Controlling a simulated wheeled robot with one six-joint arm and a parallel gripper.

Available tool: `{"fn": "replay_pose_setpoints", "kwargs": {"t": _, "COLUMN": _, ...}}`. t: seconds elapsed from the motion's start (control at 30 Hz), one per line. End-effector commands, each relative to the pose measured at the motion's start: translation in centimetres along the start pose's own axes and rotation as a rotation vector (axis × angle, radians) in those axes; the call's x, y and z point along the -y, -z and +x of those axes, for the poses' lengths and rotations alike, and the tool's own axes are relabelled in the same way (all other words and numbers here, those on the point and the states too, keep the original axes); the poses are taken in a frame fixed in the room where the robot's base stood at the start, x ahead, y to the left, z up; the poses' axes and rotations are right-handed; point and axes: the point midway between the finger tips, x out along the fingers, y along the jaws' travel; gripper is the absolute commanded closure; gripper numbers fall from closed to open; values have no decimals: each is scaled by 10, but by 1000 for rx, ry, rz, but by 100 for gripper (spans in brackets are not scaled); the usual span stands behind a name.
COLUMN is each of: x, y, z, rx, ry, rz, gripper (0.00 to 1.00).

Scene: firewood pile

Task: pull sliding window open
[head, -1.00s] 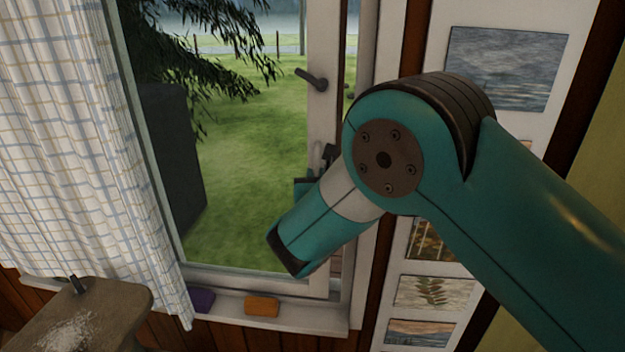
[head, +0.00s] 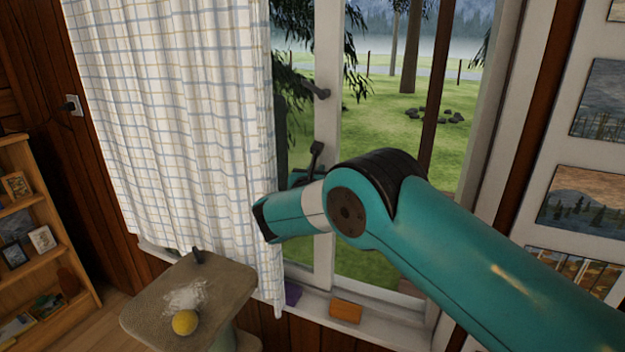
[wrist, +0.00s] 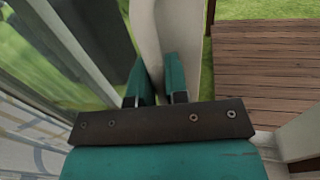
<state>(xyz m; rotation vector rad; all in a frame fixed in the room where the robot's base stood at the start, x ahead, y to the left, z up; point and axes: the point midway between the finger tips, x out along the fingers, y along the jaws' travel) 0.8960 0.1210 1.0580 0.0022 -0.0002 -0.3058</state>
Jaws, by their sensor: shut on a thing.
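The sliding window has a white sash whose upright stile (head: 326,120) shows right of the curtain's edge in the head view. A dark handle (head: 320,92) sits on that stile. Right of it is a wide gap onto the grass.
A checked curtain (head: 185,110) hangs over the left part of the window. An orange block (head: 345,311) and a purple block (head: 292,294) lie on the sill. A shelf (head: 40,220) stands far left.

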Motion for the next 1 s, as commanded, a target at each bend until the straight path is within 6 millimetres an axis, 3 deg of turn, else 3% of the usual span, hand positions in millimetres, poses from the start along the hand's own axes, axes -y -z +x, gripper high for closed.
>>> {"fn": "replay_pose_setpoints", "kwargs": {"t": 0.5, "x": 0, "y": -2, "z": 5, "rx": 2, "ry": 12, "rz": 1, "gripper": 100}}
{"fn": "replay_pose_setpoints", "kwargs": {"t": 0.53, "x": 0, "y": -2, "z": 5, "rx": 2, "ry": 12, "rz": 1, "gripper": 81}}
{"fn": "replay_pose_setpoints", "kwargs": {"t": 0.63, "x": 0, "y": -1, "z": 5, "rx": 2, "ry": 12, "rz": 1, "gripper": 61}}
{"fn": "replay_pose_setpoints", "kwargs": {"t": 1.0, "x": 0, "y": 0, "z": -1, "rx": 0, "ry": 11, "rz": -1, "gripper": 61}}
